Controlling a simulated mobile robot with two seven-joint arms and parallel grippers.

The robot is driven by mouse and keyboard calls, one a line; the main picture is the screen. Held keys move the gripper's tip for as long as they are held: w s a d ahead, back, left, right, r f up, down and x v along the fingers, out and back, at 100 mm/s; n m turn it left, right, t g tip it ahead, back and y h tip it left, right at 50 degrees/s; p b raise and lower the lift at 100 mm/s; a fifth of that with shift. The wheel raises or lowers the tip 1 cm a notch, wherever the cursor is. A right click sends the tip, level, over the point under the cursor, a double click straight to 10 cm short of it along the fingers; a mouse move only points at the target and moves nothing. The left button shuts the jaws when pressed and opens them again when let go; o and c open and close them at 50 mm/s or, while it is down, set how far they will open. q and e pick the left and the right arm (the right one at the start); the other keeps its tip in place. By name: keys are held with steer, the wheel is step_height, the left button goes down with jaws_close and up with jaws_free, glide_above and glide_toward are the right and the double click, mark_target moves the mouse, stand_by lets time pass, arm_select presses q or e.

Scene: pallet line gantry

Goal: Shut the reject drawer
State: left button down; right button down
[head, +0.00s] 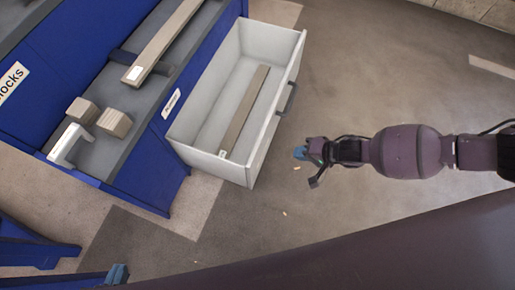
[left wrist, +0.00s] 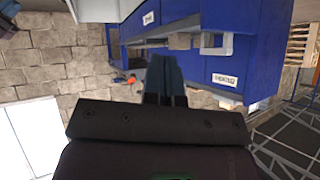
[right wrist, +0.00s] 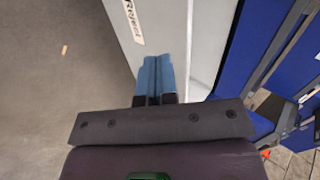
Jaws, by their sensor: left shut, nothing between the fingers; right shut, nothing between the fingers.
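The reject drawer (head: 251,160) is a pale grey box pulled out from the right side of the blue bench, with a long brown plank (head: 244,110) lying inside. Its dark handle (head: 287,98) is on the outer front. My right gripper (head: 301,153) is shut and empty, out in front of the drawer front, apart from it in the head view. In the right wrist view its blue fingertips (right wrist: 155,62) overlap the drawer's pale wall, with a "Reject" label (right wrist: 133,20) nearby. My left gripper (head: 117,272) is shut at the bottom left; its fingers (left wrist: 165,72) hold nothing.
The blue bench (head: 100,72) carries another brown plank (head: 163,38), two tan blocks (head: 98,116) and a white bracket (head: 68,146) on its grey top. Blue framework (head: 38,253) stands at lower left. The floor (head: 380,60) right of the drawer is open.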

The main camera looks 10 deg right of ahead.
mark_target(260, 147)
steer(key=shift+m, duration=0.3)
steer(key=b+x, duration=0.1)
steer(key=x, duration=0.3)
steer(key=w+b+x, duration=0.1)
steer(key=b+x, duration=0.1)
steer(key=x, duration=0.2)
steer(key=b+x, duration=0.2)
steer(key=x, duration=0.2)
steer(key=shift+w+d, duration=0.1)
steer(key=shift+w, duration=0.3)
steer(key=shift+w+a+r, duration=0.1)
steer(key=shift+w+a, duration=0.3)
steer(key=shift+a, duration=0.1)
arm_select(q)
steer(key=shift+s+a+f+n+t, duration=0.2)
steer(key=shift+a+n+t, duration=0.15)
steer(key=shift+t, duration=0.2)
steer(key=shift+s+a+f+n+t, duration=0.1)
steer(key=shift+s+a+n+t, duration=0.2)
steer(key=shift+t, duration=0.25)
steer(key=shift+w+r, duration=0.1)
steer(key=shift+w, duration=0.05)
arm_select(e)
steer(key=shift+a+r, duration=0.1)
